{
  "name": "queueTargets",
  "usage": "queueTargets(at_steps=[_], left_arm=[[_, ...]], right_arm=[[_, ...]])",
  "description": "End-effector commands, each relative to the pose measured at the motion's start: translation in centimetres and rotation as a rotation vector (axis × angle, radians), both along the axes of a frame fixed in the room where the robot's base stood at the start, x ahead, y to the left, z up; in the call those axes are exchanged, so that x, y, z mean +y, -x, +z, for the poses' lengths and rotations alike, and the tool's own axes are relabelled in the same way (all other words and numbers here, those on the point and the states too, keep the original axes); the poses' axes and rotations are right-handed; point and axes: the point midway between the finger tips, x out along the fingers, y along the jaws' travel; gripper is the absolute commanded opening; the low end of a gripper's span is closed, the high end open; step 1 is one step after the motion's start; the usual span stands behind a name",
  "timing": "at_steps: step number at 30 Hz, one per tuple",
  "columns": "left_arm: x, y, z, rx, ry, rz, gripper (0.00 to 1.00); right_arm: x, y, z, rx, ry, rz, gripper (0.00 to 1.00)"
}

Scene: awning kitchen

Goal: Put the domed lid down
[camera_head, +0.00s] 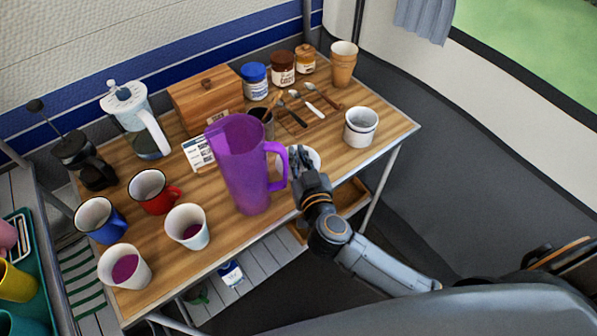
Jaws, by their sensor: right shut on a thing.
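My right gripper (300,165) reaches in from the lower right and is shut at a white rounded thing, which I take to be the domed lid (314,158). The gripper covers much of the lid, so its knob and its lower edge are hidden. I cannot tell whether the lid touches the table (345,167). The lid and gripper are just right of the handle of a purple pitcher (238,165), which overlaps the lid's left side. My left gripper is not in view.
A white mug (361,127) stands to the right, with spoons (315,106) behind. Two cups with purple liquid (187,227), a red mug (152,191) and a blue mug (100,220) stand at left. A wooden box (205,97) and jars (283,69) line the back. Bare wood shows at right.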

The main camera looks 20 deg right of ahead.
Motion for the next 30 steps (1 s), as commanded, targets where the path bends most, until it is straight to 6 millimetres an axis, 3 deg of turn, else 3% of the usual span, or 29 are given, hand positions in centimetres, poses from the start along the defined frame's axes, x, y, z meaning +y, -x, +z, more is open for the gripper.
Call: queueTargets(at_steps=[5, 12, 23, 24, 27, 30], left_arm=[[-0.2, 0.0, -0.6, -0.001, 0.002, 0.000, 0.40], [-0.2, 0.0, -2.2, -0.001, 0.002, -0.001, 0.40], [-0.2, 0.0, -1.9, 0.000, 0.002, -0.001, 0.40], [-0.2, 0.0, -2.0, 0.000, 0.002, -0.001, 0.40], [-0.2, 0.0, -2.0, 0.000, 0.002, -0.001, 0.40], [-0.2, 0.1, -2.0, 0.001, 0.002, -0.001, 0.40]], right_arm=[[-0.1, 0.0, -1.3, -0.001, 0.001, -0.002, 0.00], [0.0, 0.0, -4.6, 0.000, 0.000, -0.001, 0.00], [0.0, 0.0, -4.7, -0.001, 0.001, -0.001, 0.00], [0.0, 0.0, -4.8, -0.001, 0.000, -0.001, 0.12], [0.0, 0.0, -4.7, -0.001, 0.000, -0.001, 0.31], [0.0, 0.0, -4.7, -0.001, 0.000, -0.001, 0.31]])
